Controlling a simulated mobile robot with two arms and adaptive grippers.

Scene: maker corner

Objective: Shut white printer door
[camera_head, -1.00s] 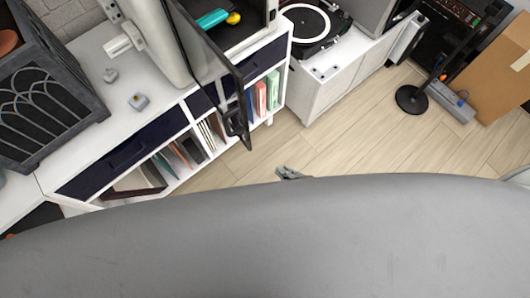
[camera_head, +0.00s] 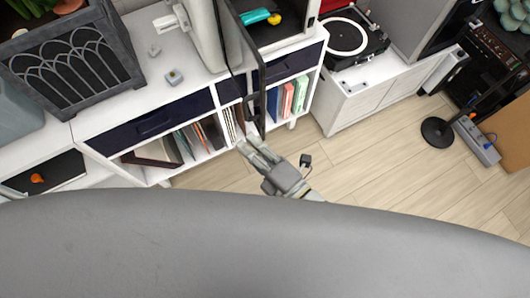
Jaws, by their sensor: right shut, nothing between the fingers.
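The white printer (camera_head: 206,38) stands on the cabinet at the top of the head view. Its dark-framed door (camera_head: 262,88) is open and swung out past the cabinet's front. A dark handle shows near the door's free end. My right gripper (camera_head: 246,144) is shut and empty, with its fingertips close to the door's lower end. I cannot tell whether they touch it. My left gripper is not in view.
A teal and yellow item (camera_head: 261,17) sits inside the printer. The white cabinet (camera_head: 118,108) has navy drawers and open shelves of books. A dark lantern-like box (camera_head: 72,65) stands on its left. A turntable (camera_head: 350,38) stands to the right.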

